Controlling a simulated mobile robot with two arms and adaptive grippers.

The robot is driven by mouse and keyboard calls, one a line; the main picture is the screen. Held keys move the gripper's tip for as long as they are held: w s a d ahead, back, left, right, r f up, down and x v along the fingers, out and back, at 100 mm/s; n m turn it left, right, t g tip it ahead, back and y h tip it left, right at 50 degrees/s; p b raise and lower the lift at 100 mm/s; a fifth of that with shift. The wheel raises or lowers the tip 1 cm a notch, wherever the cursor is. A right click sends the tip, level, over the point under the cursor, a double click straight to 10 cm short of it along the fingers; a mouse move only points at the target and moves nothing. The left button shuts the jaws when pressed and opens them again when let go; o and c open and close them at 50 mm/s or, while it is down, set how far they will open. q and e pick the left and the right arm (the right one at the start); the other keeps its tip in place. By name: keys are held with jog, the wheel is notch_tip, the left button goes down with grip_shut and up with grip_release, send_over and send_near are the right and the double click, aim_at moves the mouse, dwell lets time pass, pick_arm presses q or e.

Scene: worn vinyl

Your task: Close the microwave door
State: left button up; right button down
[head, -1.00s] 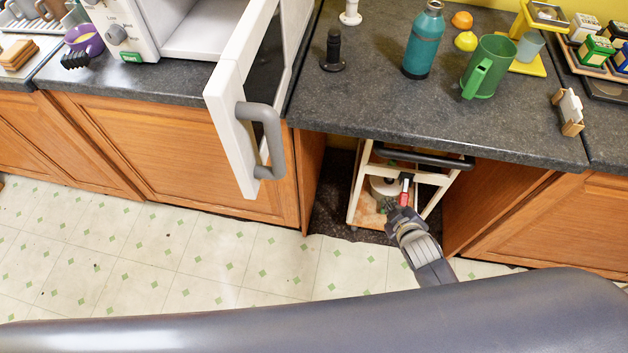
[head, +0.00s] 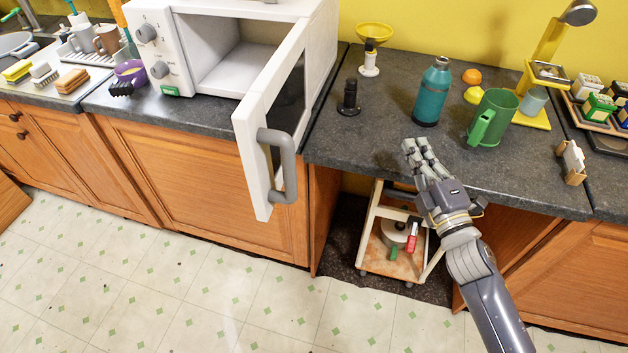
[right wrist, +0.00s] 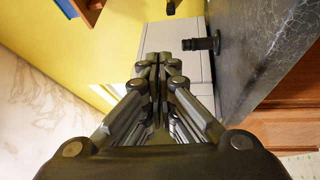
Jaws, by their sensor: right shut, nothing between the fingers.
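The white microwave (head: 190,50) stands on the counter at the upper left in the head view, its cavity showing empty. Its door (head: 262,125) is open and swung out past the counter's front edge, with a grey handle (head: 287,165) on its outer face. My right gripper (head: 415,146) is shut and empty, above the counter's front edge, to the right of the door and apart from it. In the right wrist view its fingers (right wrist: 157,62) are together, with a pale grey panel, probably the microwave's side, beyond. My left gripper is not in view.
A black pepper-mill-like item (head: 349,98), a teal bottle (head: 432,92) and a green mug (head: 493,118) stand on the counter right of the microwave. A small cart (head: 367,235) sits in the gap below. Floor before the left cabinets is clear.

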jog(key=s+a+r+n+g+y, duration=0.4)
jog(key=n+y, duration=0.4)
jog(key=n, duration=0.4)
jog(key=s+a+r+n+g+y, duration=0.15)
jog(key=a+n+g+y, duration=0.4)
jog(key=n, duration=0.75)
jog(key=s+d+f+n+g, duration=0.25)
jog(key=s+n+g, duration=0.25)
jog(key=n+g, duration=0.35)
pick_arm(q)
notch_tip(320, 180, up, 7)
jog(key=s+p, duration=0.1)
jog(key=p, duration=0.6)
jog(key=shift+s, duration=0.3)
pick_arm(e)
jog(key=w+a, duration=0.1)
jog(key=a, duration=1.3)
jog(key=shift+w+f, duration=0.15)
jog(key=shift+f, duration=0.3)
jog(key=shift+a, duration=0.2)
